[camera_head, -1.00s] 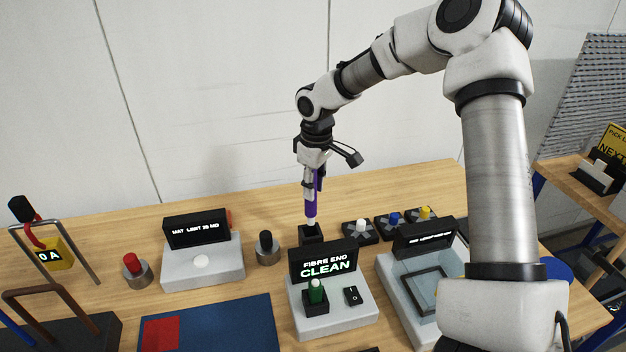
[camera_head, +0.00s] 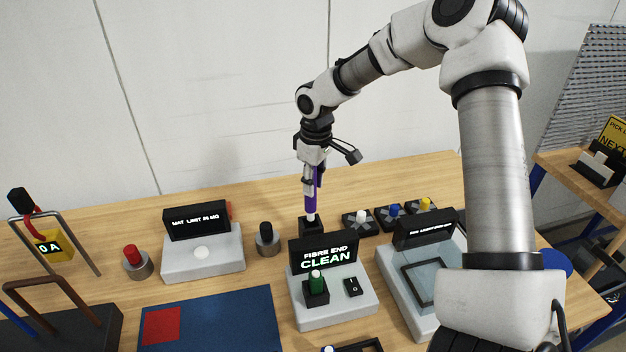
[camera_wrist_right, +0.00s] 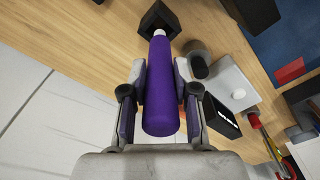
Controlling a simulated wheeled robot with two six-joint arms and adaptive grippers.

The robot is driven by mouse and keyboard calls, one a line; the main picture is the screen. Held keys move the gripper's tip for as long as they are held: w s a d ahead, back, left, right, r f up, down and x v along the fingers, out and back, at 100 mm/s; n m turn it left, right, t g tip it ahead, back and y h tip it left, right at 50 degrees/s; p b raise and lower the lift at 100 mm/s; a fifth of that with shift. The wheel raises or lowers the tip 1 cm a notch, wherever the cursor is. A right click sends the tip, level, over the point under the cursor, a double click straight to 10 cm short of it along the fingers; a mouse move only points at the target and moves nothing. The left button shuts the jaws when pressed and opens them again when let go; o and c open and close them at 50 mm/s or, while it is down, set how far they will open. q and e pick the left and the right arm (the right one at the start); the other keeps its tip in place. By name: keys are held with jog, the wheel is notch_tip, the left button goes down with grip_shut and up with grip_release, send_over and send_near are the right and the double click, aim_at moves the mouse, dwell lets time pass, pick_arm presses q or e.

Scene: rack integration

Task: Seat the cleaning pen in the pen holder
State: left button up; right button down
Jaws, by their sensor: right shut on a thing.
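The cleaning pen (camera_head: 311,202) is purple with a white tip. It is upright in the head view, with its tip at the opening of the black pen holder (camera_head: 311,228) behind the fibre-end station. My right gripper (camera_head: 312,180) is shut on the pen's upper part. In the right wrist view the pen (camera_wrist_right: 161,90) lies between both fingers and points at the black holder (camera_wrist_right: 158,18). I cannot tell how deep the tip sits in the holder. My left gripper is out of view.
The station reading "FIBRE END CLEAN" (camera_head: 338,303) stands just in front of the holder. A black-capped post (camera_head: 266,240) is to its left. Small black stands with white (camera_head: 360,224), blue and yellow pieces are to its right. A blue mat (camera_head: 215,325) lies at the front.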

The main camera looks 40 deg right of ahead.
aim_at(313, 211)
dwell(0.5)
jog(key=shift+p, duration=0.3)
dwell(0.4)
jog(key=shift+p, duration=0.35)
jog(key=shift+f+b, duration=2)
jog(key=shift+f, duration=2.05)
jog(key=c, duration=0.8)
grip_release()
